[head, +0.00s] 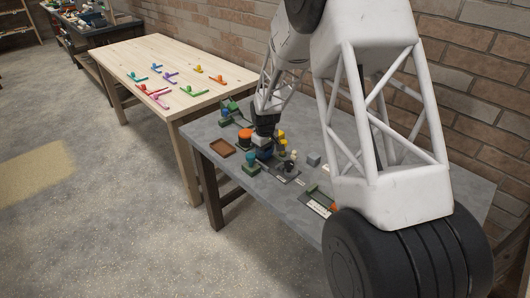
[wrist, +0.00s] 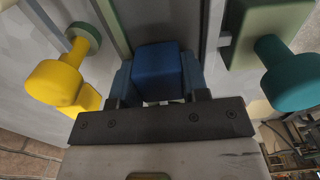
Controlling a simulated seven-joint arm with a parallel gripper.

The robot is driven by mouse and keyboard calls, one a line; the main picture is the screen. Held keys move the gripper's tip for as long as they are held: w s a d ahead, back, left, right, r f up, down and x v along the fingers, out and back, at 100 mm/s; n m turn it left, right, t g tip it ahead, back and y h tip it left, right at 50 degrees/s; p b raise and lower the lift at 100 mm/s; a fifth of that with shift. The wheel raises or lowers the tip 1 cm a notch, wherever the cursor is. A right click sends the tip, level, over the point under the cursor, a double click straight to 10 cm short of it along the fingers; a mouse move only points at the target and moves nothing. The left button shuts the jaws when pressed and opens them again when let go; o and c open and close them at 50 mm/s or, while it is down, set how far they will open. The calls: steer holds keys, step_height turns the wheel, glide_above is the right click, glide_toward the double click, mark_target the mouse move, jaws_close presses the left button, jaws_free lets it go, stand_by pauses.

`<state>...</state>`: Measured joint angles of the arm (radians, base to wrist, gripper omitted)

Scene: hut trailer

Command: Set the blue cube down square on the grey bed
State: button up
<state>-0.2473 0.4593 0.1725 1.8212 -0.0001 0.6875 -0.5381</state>
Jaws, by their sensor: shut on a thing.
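A blue cube (wrist: 158,68) sits between the two fingers of my gripper (wrist: 160,82) in the wrist view. The gripper is shut on it, one finger at each side. Beyond the cube lies a dark grey surface (wrist: 155,16) between lighter edges, which looks like the grey bed. I cannot tell whether the cube touches it or hangs above it. In the head view my gripper (head: 264,141) points down at the left part of the grey table, with a small dark blue patch of the cube (head: 264,154) below it. The cube's underside is hidden.
A yellow knob (wrist: 55,82) stands left of the gripper and a teal knob (wrist: 291,76) right of it, both close. On the grey table (head: 290,205) are a brown tray (head: 222,147), an orange-topped piece (head: 244,134) and a grey block (head: 313,159).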

steer(key=shift+f, duration=0.45)
steer(key=o, duration=0.6)
steer(key=shift+f, duration=0.1)
step_height(320, 180, up, 13)
steer(key=shift+f, duration=0.1)
stand_by(0.5)
stand_by(0.8)
